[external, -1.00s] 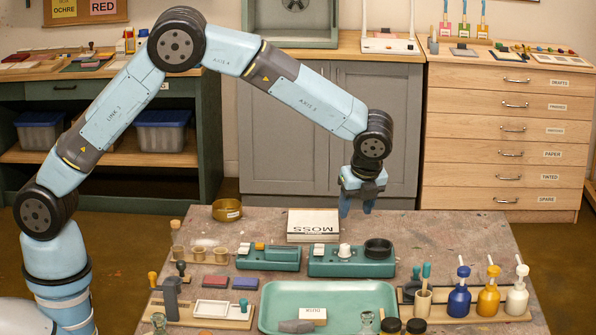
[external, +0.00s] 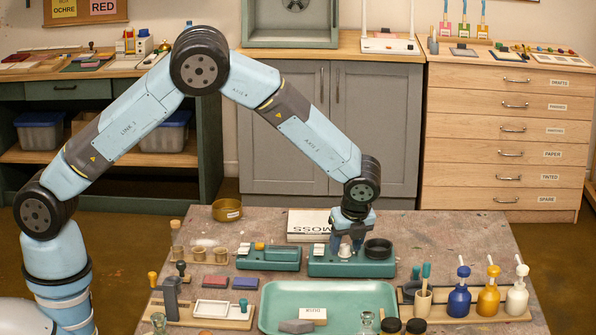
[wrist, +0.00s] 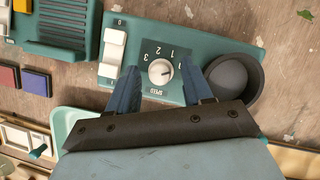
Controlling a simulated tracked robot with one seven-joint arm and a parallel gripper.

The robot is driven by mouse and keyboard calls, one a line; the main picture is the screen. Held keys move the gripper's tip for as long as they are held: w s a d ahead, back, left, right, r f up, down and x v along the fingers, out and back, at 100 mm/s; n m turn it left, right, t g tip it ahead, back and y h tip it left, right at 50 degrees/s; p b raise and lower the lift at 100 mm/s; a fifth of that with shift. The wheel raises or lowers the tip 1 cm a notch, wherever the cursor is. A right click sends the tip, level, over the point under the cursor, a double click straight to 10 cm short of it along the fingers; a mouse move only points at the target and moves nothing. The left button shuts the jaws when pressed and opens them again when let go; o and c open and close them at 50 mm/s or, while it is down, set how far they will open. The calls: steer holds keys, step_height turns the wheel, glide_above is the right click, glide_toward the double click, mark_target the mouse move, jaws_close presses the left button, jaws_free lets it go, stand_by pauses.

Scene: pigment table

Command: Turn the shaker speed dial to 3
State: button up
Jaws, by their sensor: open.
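The shaker (external: 350,267) is a teal box on the table, with a white speed dial (external: 345,253) between a white rocker switch and a black round cup. In the wrist view the dial (wrist: 161,72) shows between my fingers, with printed numbers around its far side. A small dark mark on the dial points roughly right in that view; the exact number it meets is hard to read. My gripper (external: 346,243) is open, pointing down over the dial. In the wrist view its blue fingers (wrist: 160,86) are on either side of the dial, apart from it.
The black cup (wrist: 232,78) is close beside my right finger in the wrist view, and the rocker switch (wrist: 112,50) is left of the other. A second teal device (external: 268,260) stands left of the shaker. A book marked MOSS (external: 306,226) lies behind; a green tray (external: 274,300) lies in front.

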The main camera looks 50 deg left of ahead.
steer(key=shift+c, duration=0.5)
jaws_close()
